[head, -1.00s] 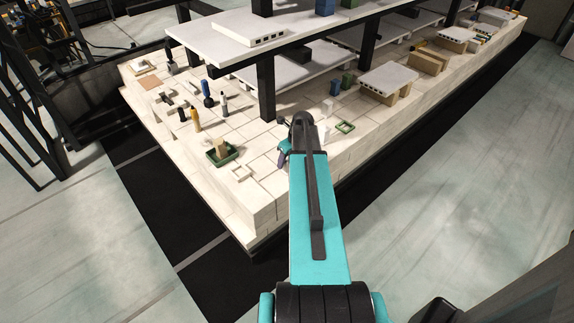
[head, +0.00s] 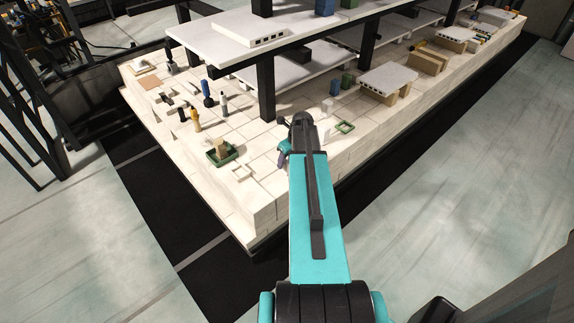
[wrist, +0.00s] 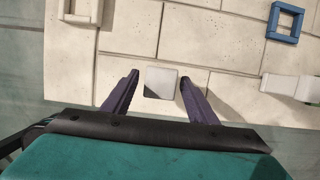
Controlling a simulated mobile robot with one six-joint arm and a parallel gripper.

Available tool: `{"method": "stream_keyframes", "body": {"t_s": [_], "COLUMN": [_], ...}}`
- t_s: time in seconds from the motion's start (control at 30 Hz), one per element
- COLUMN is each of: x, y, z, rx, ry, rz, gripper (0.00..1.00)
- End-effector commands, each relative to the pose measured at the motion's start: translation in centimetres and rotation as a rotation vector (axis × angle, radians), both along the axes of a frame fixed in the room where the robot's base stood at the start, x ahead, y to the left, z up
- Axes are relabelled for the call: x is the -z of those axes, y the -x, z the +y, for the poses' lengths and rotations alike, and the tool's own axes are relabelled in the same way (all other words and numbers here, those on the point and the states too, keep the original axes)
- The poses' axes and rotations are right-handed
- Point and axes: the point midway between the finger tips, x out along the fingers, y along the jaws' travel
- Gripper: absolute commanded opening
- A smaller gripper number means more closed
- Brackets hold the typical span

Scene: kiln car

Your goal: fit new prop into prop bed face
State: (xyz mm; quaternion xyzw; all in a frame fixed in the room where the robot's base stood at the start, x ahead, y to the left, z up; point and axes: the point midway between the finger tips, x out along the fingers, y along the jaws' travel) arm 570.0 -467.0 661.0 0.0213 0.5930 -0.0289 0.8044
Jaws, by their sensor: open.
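In the wrist view my gripper (wrist: 159,80) is open, its two dark purple fingers apart. A pale grey block with a square top (wrist: 161,79) and a dark lower-left corner shows between the fingertips, with a gap on each side. I cannot tell its height, or whether it is the new prop. In the head view my gripper (head: 283,150) is low over the near side of the brick deck (head: 262,165), partly hidden by my arm. I cannot tell which surface is the prop bed face.
A pale block (wrist: 292,87) and a blue square frame (wrist: 285,21) lie right of the fingers. In the head view a black post (head: 266,88) holds an overhanging shelf (head: 225,45). A green tray (head: 221,154) sits left.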

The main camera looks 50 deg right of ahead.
Motion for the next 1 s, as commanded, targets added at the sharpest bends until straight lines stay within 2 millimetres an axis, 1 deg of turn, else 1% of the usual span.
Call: {"method": "stream_keyframes", "body": {"t_s": [0.1,0.13,0.37,0.4,0.43,1.0], "x": [0.02,0.03,0.03,0.02,0.02,-0.41], "y": [-0.01,-0.01,-0.01,-0.01,-0.01,-0.03], "z": [0.01,0.01,0.02,0.02,0.02,0.03], "rx": [0.0,0.0,0.0,0.0,0.0,-0.001], "ry": [0.0,0.0,0.0,0.0,0.0,0.0], "rz": [0.0,0.0,0.0,0.0,0.0,0.0], "gripper": [0.53,0.51,0.13,0.06,0.02,0.02]}}
